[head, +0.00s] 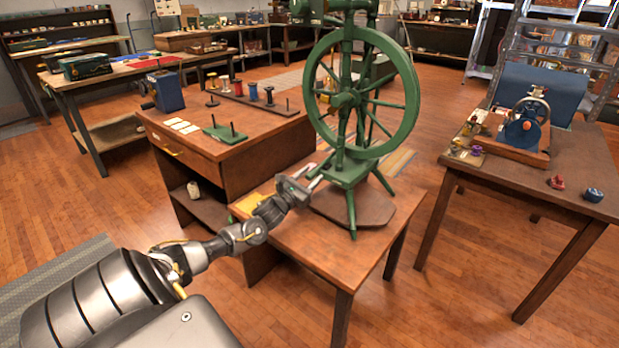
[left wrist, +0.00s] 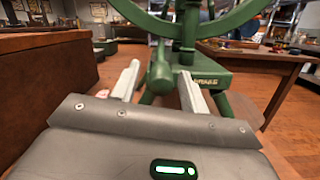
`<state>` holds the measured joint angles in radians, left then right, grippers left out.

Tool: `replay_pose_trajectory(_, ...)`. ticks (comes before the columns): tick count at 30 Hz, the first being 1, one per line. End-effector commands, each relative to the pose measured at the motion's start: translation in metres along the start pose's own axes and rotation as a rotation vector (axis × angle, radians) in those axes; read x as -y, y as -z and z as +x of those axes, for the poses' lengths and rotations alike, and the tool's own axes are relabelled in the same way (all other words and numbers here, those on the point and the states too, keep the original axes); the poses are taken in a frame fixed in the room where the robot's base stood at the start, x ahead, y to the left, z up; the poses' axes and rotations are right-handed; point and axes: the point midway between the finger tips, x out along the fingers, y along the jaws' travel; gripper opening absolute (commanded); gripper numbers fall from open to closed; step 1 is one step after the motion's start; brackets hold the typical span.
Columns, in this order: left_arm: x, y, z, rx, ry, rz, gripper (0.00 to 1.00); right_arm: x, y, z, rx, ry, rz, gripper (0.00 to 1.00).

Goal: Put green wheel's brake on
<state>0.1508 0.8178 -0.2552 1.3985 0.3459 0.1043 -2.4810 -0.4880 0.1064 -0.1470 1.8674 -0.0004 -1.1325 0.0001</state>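The green spinning wheel (head: 411,98) stands upright on a small wooden table. Its green base block (head: 348,172) is low on the frame and carries a small light label in the left wrist view (left wrist: 205,82), which seems to read "BRAKE". A green lever with a rounded knob (left wrist: 159,74) sticks out toward me from the base. My left gripper (head: 314,175) reaches in from the left beside the base. Its two fingers are apart, one on each side of the green knob in the left wrist view (left wrist: 158,88); I cannot tell whether they touch it. My right gripper is not in view.
The small table (head: 310,250) has bare wood in front of the wheel. A wooden cabinet (head: 232,159) with spools and a blue box stands to the left. Another table (head: 540,180) with a blue-wheeled device stands at the right. Open floor lies between them.

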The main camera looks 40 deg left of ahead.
Motion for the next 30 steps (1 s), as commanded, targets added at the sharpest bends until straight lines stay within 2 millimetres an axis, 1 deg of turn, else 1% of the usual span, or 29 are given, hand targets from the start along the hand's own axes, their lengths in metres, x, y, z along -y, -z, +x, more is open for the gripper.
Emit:
replay_pose_trajectory(7,0.000,-0.001,-0.001,0.001,0.001,0.000,0.44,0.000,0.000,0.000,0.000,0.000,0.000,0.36)
replay_pose_trajectory(10,0.000,0.000,-0.009,0.000,0.001,0.001,0.44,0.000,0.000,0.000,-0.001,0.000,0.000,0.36)
replay_pose_trajectory(14,0.001,0.000,-0.030,-0.003,0.003,0.000,0.44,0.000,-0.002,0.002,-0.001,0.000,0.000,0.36)
replay_pose_trajectory(21,0.000,0.001,-0.077,-0.003,0.002,0.001,0.44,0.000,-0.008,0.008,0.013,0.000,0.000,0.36)
replay_pose_trajectory(25,0.000,0.000,-0.095,-0.002,0.002,0.001,0.44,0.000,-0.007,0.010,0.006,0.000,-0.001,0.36)
replay_pose_trajectory(30,0.000,-0.001,-0.107,0.001,0.000,0.001,0.44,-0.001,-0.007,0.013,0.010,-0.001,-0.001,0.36)
